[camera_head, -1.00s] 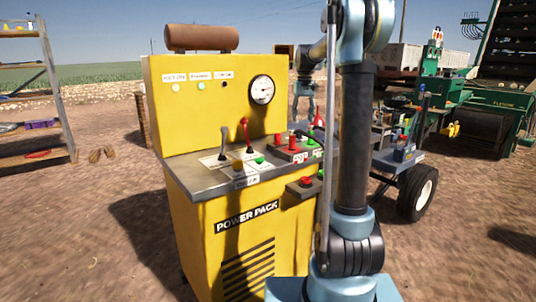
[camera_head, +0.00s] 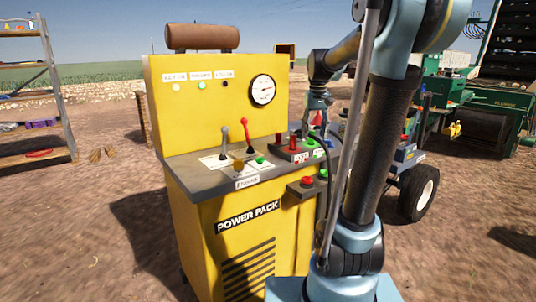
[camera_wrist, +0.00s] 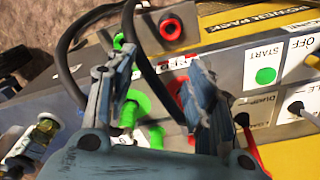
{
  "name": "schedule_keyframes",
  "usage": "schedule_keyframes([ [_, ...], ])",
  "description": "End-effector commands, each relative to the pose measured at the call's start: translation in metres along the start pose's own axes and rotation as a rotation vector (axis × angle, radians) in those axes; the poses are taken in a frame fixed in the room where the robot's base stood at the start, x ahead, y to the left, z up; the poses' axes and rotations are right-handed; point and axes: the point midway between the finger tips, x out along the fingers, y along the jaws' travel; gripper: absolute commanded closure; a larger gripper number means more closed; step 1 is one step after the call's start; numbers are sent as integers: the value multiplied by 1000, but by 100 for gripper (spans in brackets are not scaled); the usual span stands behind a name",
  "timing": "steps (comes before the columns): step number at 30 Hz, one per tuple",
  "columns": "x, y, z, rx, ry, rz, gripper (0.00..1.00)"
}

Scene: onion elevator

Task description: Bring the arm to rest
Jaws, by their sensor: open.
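My gripper (camera_head: 318,122) hangs at the right end of the yellow power pack's control shelf in the head view, partly behind my upper arm. In the wrist view my gripper (camera_wrist: 157,88) has its two blue fingers spread apart with nothing held between them. Green and red controls show beyond and between the fingers. Whether the fingers touch any of them cannot be told.
The yellow power pack (camera_head: 216,100) has upright levers (camera_head: 251,138) and a red and green button box (camera_head: 306,188) near my arm. Shelves (camera_head: 24,95) stand at left. A wheeled machine (camera_head: 417,190) stands behind my arm. Dirt ground at left is open.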

Motion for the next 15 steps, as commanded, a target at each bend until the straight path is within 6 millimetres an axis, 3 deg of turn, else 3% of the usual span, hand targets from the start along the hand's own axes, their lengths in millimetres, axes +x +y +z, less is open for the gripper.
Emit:
schedule_keyframes([
  [3, 11, -2, 37, 8, 14, 1, 51],
  [15, 64, -8, 147, 39, 59, 6, 51],
])
